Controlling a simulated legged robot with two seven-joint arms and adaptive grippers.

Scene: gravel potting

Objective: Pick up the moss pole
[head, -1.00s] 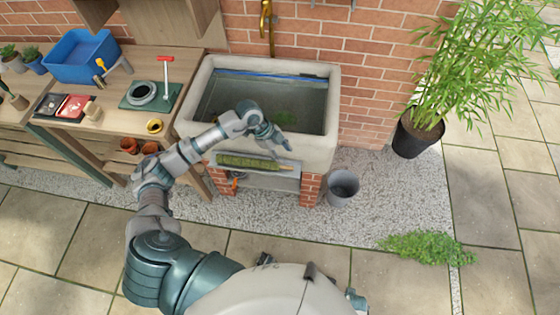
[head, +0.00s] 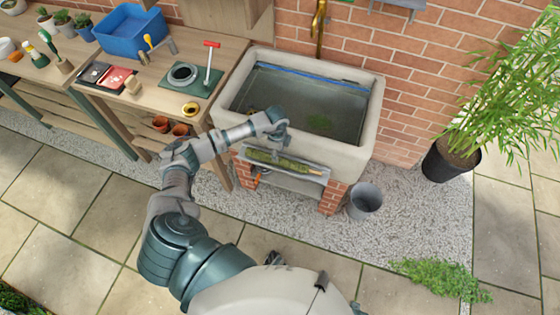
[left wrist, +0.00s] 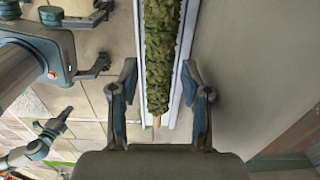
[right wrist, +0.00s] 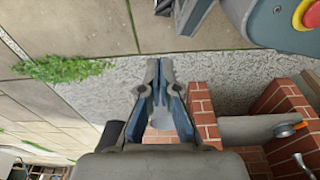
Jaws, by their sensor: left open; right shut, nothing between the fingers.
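The moss pole (head: 283,160), green and shaggy with a bare tan wooden end, lies in a pale narrow tray (head: 250,149) along the sink's front. My left gripper (head: 280,138) is above the tray, toward the pole's left part. In the left wrist view the moss pole (left wrist: 160,45) runs between the two fingers of my open left gripper (left wrist: 159,78), its wooden tip near the palm. The fingers stand apart on either side, not touching it. My right gripper (right wrist: 160,65) is shut and empty; it is not visible in the head view.
The stone sink (head: 366,115) holds water behind the tray. A grey bucket (head: 365,200) stands on gravel at right, near the brick pier (head: 333,197). A wooden bench (head: 150,105) with a blue bin (head: 130,32) and tools is at left. A potted bamboo (head: 452,160) stands at right.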

